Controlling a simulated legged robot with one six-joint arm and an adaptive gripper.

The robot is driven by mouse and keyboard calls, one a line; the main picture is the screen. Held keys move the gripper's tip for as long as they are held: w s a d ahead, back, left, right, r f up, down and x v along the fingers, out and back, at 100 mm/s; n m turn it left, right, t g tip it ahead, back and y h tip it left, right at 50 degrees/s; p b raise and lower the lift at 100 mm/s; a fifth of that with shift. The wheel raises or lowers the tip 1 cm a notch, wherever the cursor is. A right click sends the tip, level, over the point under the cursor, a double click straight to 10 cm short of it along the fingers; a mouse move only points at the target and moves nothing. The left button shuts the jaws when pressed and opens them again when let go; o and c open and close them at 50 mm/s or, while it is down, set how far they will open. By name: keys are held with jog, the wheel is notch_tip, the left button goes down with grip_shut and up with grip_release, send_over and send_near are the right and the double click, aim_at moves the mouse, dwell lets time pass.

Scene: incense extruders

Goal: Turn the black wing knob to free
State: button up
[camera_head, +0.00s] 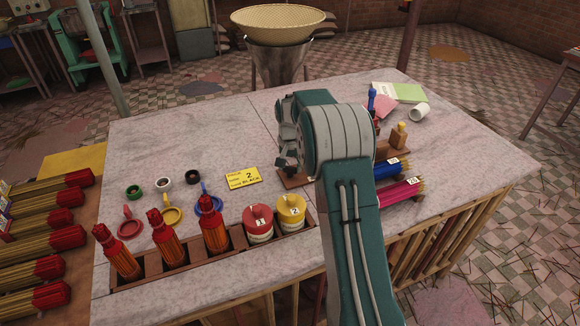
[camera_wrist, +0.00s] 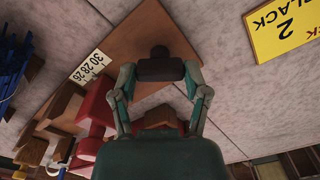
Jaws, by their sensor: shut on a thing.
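In the wrist view my gripper (camera_wrist: 160,73) has its two fingers on either side of the black wing knob (camera_wrist: 161,66), shut on it. The knob stands over a brown wooden board (camera_wrist: 150,25). A red extruder part (camera_wrist: 92,118) and a white scale strip (camera_wrist: 91,66) marked 30, 28, 26 lie to the left. In the head view my gripper (camera_head: 287,150) is at the board (camera_head: 292,181), and my arm hides the knob and most of the extruder. A yellow card (camera_head: 243,178) reads 2 and BLACK.
Coloured rings lie left. Blue (camera_head: 387,168) and pink (camera_head: 398,191) stick bundles lie right of my arm. A white cup (camera_head: 420,112) lies back right.

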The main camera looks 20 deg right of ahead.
aim_at(289, 167)
jog(key=n, duration=0.7)
jog(key=shift+f, duration=0.1)
dwell(0.5)
jog(key=o, duration=1.2)
jog(key=shift+c, duration=0.2)
notch_tip(289, 167, up, 12)
jog(key=shift+w, duration=0.1)
